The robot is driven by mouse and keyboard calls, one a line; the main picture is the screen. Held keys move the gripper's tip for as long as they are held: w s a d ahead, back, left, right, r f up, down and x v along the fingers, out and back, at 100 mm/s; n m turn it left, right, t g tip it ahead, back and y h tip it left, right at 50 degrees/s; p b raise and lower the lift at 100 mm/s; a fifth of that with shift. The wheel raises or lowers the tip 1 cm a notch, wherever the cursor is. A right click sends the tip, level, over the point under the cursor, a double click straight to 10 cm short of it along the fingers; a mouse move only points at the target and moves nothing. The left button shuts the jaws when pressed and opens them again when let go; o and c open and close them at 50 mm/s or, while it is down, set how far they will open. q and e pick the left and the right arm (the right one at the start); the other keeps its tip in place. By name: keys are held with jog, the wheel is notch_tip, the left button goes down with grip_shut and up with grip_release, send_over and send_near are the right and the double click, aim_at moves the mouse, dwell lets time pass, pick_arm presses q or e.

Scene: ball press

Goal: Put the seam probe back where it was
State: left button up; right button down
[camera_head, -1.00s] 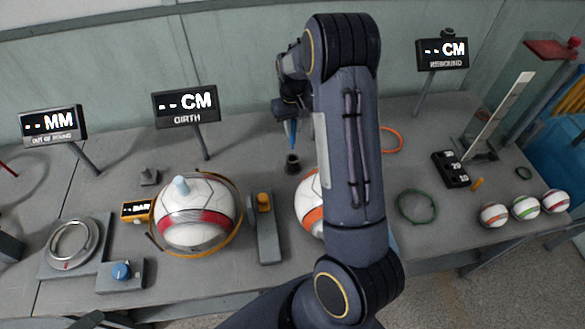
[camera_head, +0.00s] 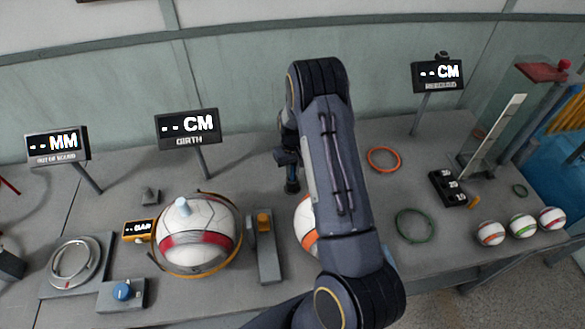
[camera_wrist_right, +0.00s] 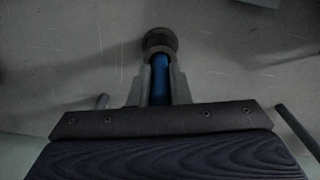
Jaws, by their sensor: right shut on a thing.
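The seam probe (camera_wrist_right: 160,82) is a blue rod held between the fingers of my right gripper (camera_wrist_right: 158,85), as the right wrist view shows. Its far end meets a dark round holder (camera_wrist_right: 160,41); I cannot tell how deep it sits inside. In the head view the dark holder (camera_head: 292,186) stands on the bench directly under my right gripper (camera_head: 288,160), and the probe is hidden there by the gripper. My left gripper does not show.
A white and orange ball (camera_head: 305,228) is partly behind my right arm. An orange ring (camera_head: 383,160) and green ring (camera_head: 414,226) lie to the right.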

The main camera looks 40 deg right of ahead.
jog(key=c, duration=1.8)
grip_release()
jog(key=shift+f, duration=0.15)
jog(key=o, duration=0.5)
jog(key=shift+c, duration=0.2)
